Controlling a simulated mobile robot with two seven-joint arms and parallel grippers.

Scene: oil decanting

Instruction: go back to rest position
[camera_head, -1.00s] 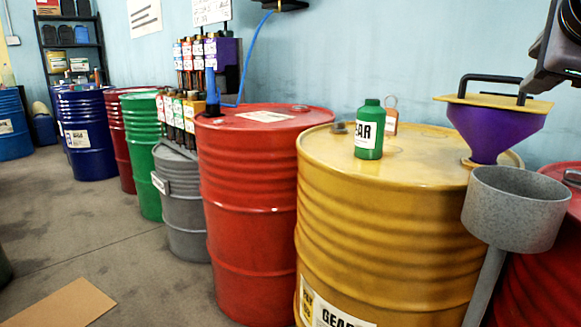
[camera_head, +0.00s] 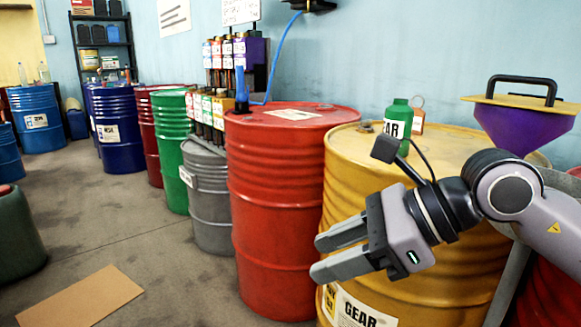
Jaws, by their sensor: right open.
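My right gripper (camera_head: 326,258) comes in from the right and hangs in front of the yellow gear drum (camera_head: 350,175), its fingers pointing left. Its two fingers are apart with nothing between them. A green bottle (camera_head: 396,118) labelled GEAR stands upright on the yellow drum, partly hidden by my gripper's camera mount. A purple funnel (camera_head: 515,125) with a yellow top and black handle stands at the right on the drum. My left gripper is not in view.
A red drum (camera_head: 290,200) stands left of the yellow one. Grey (camera_head: 207,200), green (camera_head: 172,150) and blue drums (camera_head: 118,130) line the wall. Cardboard (camera_head: 80,298) lies on the floor. A dark green container (camera_head: 18,235) is at the left edge. The middle floor is clear.

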